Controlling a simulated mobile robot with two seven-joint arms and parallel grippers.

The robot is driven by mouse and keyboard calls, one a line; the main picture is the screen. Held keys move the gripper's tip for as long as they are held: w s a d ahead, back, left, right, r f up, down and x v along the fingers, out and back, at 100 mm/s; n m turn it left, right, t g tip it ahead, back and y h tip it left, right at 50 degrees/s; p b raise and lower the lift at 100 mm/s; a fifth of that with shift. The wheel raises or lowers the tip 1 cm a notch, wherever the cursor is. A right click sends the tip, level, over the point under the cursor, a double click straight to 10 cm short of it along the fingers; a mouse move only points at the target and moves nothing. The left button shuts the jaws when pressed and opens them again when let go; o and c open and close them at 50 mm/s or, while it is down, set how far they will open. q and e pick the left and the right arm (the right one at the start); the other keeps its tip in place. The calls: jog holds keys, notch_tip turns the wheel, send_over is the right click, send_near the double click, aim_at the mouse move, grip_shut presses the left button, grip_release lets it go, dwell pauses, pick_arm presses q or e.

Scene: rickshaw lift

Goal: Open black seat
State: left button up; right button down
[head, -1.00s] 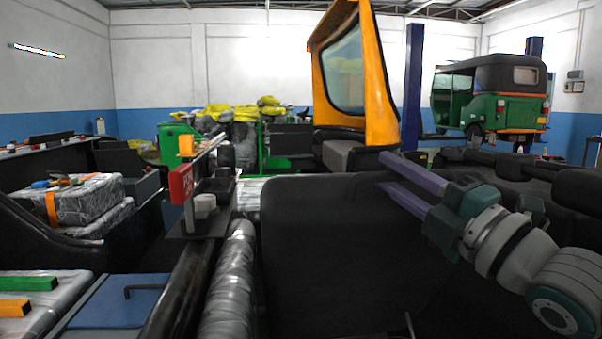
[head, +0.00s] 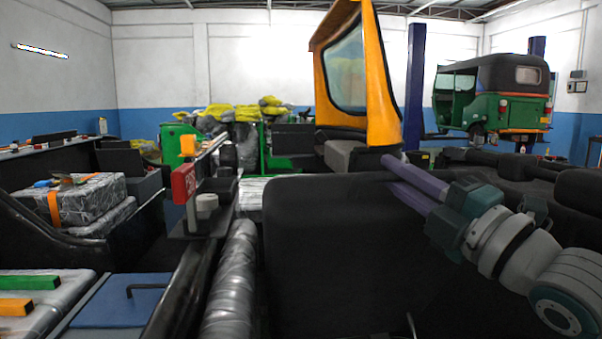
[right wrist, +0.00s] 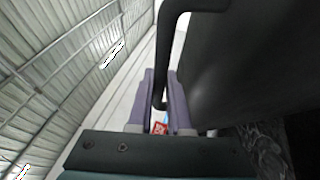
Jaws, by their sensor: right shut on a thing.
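The black seat (head: 330,255) is a large dark panel standing upright in the middle of the head view. It also fills the upper right of the right wrist view (right wrist: 240,60). My right gripper (head: 391,173) reaches in from the right, with its purple fingers at the seat's upper right edge. In the right wrist view, a black bent bar (right wrist: 163,45) beside the seat passes between the fingers of my right gripper (right wrist: 161,85), which are shut on it. The bar's contact is hidden in the head view. My left gripper is not in view.
A silver-wrapped roll (head: 232,280) and a post with a red box (head: 183,183) stand left of the seat. An orange cab frame (head: 382,95) is behind it. A green rickshaw (head: 495,100) stands at the back right. Wrapped boxes (head: 75,200) lie at the left.

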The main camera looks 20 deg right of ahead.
dwell(0.8)
jog(key=shift+s+f, duration=0.15)
jog(key=shift+f, duration=0.1)
jog(key=shift+n+t+y, duration=0.3)
jog(key=shift+t, duration=0.3)
jog(key=s+f+b, duration=0.1)
jog(key=s+a+f+b, duration=0.1)
jog(key=s, duration=0.1)
jog(key=s+b, duration=0.1)
jog(key=s, duration=0.1)
jog(key=shift+s+a+f, duration=0.15)
jog(key=shift+f, duration=0.25)
